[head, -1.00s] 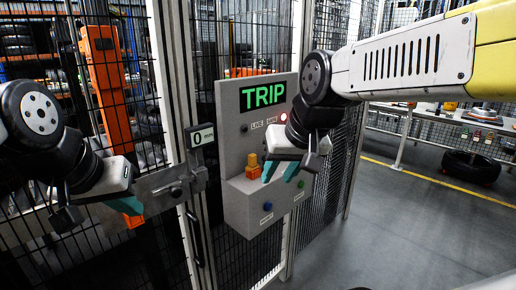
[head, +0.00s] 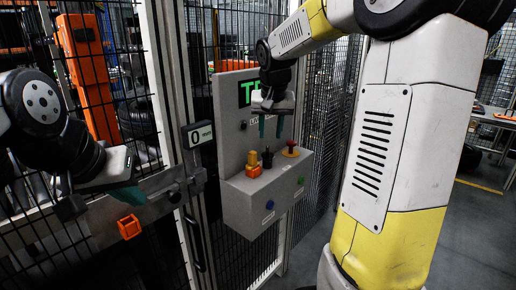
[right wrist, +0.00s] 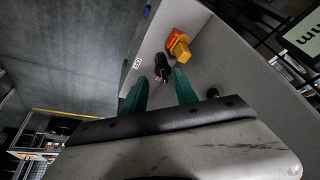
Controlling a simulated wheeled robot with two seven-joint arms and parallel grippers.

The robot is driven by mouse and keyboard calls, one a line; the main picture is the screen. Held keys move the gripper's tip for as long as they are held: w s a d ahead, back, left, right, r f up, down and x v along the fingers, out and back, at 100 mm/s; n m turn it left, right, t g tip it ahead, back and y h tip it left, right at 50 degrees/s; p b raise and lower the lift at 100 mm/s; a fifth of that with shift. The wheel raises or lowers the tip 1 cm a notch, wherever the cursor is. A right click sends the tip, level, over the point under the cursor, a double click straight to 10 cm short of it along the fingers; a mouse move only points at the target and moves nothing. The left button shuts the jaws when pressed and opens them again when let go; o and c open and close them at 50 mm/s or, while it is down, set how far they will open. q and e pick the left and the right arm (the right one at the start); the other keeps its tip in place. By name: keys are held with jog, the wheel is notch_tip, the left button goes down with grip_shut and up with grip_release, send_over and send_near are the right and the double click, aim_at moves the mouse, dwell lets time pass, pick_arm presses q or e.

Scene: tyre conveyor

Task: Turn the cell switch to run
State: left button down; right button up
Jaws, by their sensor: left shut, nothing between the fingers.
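A grey control box (head: 240,190) stands on the fence post, with a green-lettered display (head: 246,93) partly hidden by my right gripper. On its sloped top sit a black knob (head: 267,158), an orange and yellow knob (head: 252,165) and a red button on yellow (head: 290,151). My right gripper (head: 271,130) is open, fingers pointing down above the black knob. In the right wrist view the black knob (right wrist: 162,68) shows just beyond the gap between the fingertips, apparently untouched. Which knob is the cell switch I cannot read. My left gripper (head: 138,196) is shut and empty by the gate bar.
The gate latch (head: 177,191) and a small display reading 0 (head: 200,134) are left of the box. Mesh fencing surrounds it. An orange block (head: 129,227) is below my left gripper.

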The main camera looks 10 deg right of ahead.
send_near(267, 149)
jog(key=shift+w+a+f+m+h, duration=0.15)
jog(key=shift+f+m+h, duration=0.2)
jog(key=shift+f, duration=0.25)
jog(key=x, duration=0.8)
grip_shut()
